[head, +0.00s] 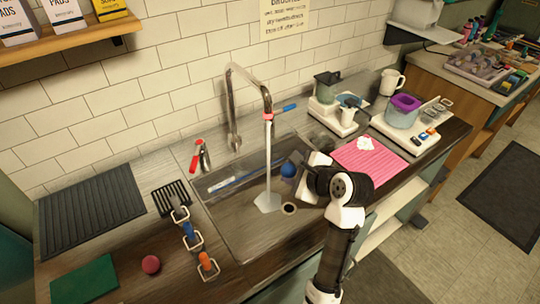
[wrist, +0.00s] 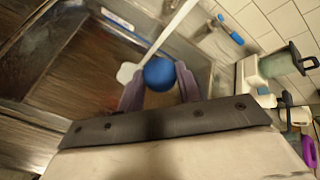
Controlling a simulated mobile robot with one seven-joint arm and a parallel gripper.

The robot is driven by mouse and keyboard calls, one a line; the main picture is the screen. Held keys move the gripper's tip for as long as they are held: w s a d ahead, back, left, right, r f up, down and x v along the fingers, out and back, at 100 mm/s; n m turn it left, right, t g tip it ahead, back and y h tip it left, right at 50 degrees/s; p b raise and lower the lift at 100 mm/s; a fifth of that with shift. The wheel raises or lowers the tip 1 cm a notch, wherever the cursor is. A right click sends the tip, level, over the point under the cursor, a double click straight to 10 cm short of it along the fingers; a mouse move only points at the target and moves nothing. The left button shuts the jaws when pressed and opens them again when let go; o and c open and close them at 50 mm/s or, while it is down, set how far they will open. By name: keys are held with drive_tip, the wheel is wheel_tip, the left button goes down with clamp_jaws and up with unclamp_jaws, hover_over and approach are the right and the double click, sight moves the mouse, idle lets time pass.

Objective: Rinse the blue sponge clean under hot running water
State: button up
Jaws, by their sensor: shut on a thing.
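The blue sponge (head: 288,170), round like a ball, is between the fingers of my gripper (head: 297,171) over the right part of the sink. In the wrist view the sponge (wrist: 158,73) sits between both fingertips (wrist: 158,88), and my gripper is shut on it. A white water stream (head: 268,155) runs from the tall faucet (head: 233,100) into the sink basin (head: 235,225). The sponge is just right of the stream in the head view, apart from it. A red handle (head: 196,155) is left of the faucet, a blue handle (head: 285,108) right. Water temperature cannot be told.
A pink cloth (head: 370,158) with a white lump lies right of the sink, near a purple container (head: 404,108) and a white mug (head: 391,82). Left are a ribbed mat (head: 90,215), a red ball (head: 151,264) and a green pad (head: 85,281).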

sight(291, 169)
drive_tip(key=shift+r+v, duration=0.25)
drive_tip(key=shift+v, duration=2.55)
drive_tip(key=shift+w+a, duration=0.1)
